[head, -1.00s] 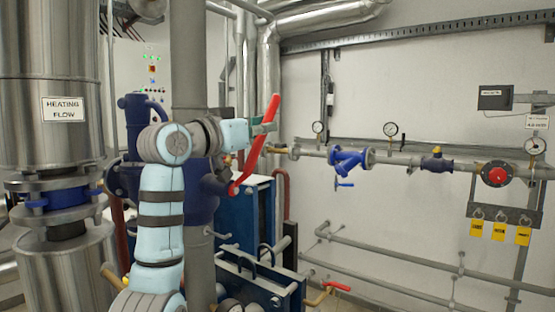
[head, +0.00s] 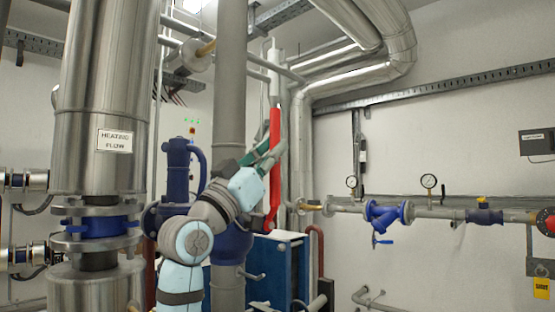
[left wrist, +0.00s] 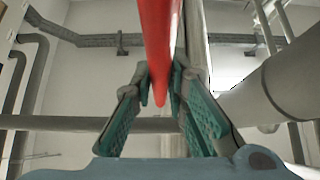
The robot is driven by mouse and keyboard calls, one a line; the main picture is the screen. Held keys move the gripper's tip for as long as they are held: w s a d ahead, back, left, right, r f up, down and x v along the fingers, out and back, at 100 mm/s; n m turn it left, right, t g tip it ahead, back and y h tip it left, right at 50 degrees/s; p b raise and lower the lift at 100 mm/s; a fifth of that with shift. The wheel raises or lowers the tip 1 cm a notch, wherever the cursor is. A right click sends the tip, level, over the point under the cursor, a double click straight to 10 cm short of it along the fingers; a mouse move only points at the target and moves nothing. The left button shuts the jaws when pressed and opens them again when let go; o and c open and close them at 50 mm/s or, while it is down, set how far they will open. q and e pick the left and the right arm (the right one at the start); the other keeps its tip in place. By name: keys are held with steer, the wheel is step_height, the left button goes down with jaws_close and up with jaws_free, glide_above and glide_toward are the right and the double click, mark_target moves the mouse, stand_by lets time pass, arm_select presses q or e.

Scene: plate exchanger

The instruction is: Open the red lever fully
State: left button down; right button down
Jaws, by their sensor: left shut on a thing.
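The red lever (head: 275,135) stands nearly upright in the head view, beside the thick grey vertical pipe. Its lower end bends to the left near a dark blue body (head: 232,243). My left gripper (head: 268,160) reaches it from the lower left and is shut on its middle part. In the left wrist view the red lever (left wrist: 160,40) comes down from the top between the teal fingers of my left gripper (left wrist: 160,82). The lever's pivot is partly hidden in the head view. My right gripper is not in view.
The thick grey pipe (head: 231,80) stands close behind my left arm. A large metal pipe (head: 105,90) labelled HEATING FLOW is at the left. A blue valve (head: 384,213) and gauges sit on the wall pipe at the right. Open wall lies between.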

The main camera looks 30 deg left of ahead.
arm_select(q)
steer(key=shift+f, duration=0.1)
steer(key=c, duration=1.6)
jaws_free()
steer(key=shift+s, duration=0.1)
steer(key=shift+s+a, duration=0.1)
steer(key=shift+s, duration=0.05)
steer(key=v, duration=1.2)
